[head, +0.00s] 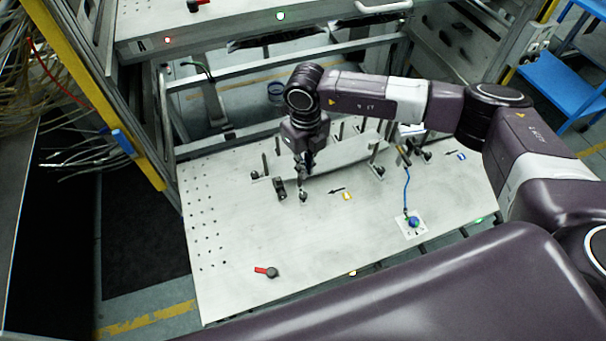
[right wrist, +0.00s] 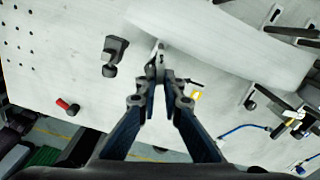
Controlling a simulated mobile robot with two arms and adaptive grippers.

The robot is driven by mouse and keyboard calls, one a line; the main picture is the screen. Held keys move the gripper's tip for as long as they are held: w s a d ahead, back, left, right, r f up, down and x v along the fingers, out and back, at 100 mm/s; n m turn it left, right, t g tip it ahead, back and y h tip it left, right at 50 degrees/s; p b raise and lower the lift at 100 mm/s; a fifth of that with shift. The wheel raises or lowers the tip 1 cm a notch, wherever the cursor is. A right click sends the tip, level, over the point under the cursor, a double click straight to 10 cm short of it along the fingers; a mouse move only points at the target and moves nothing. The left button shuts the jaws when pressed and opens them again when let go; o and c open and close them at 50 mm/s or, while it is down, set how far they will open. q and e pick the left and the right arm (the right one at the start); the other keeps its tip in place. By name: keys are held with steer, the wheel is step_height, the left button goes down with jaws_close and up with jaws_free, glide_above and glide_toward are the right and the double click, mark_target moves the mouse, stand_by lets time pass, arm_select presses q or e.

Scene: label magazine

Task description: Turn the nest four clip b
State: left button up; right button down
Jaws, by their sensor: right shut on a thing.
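My right gripper (head: 305,172) reaches down to the pale plate (head: 230,265) from above, beside a long pale curved part (head: 345,153). In the right wrist view its two fingertips (right wrist: 160,78) are close together, shut on a small dark clip (right wrist: 155,60). The clip's base (head: 303,196) shows just below the fingers in the head view; the rest is hidden by them. I cannot read a label on the clip, nor tell how far it is turned. My left gripper is not in view.
A black block-like post (head: 279,188) stands just left of the clip. A yellow tag (head: 347,196) and printed arrow lie to its right. A red-handled knob (head: 268,271) is near the front; a blue cable (head: 407,190) runs at the right. The plate's front middle is clear.

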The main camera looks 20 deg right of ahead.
steer(key=shift+w+d+n+b, duration=0.3)
steer(key=shift+w+n+b, duration=0.1)
steer(key=shift+n+b, duration=1.9)
steer(key=shift+w+d+n+b, duration=0.25)
steer(key=shift+w+n+b, duration=0.15)
steer(key=shift+n+b, duration=1.85)
steer(key=shift+w+d+n+b, duration=0.35)
steer(key=shift+n+b, duration=1.6)
steer(key=shift+b, duration=0.65)
steer(key=shift+w+r, duration=0.1)
steer(key=shift+r, duration=0.05)
steer(key=c, duration=2.1)
jaws_free()
step_height(320, 180, up, 12)
steer(key=shift+f, duration=0.1)
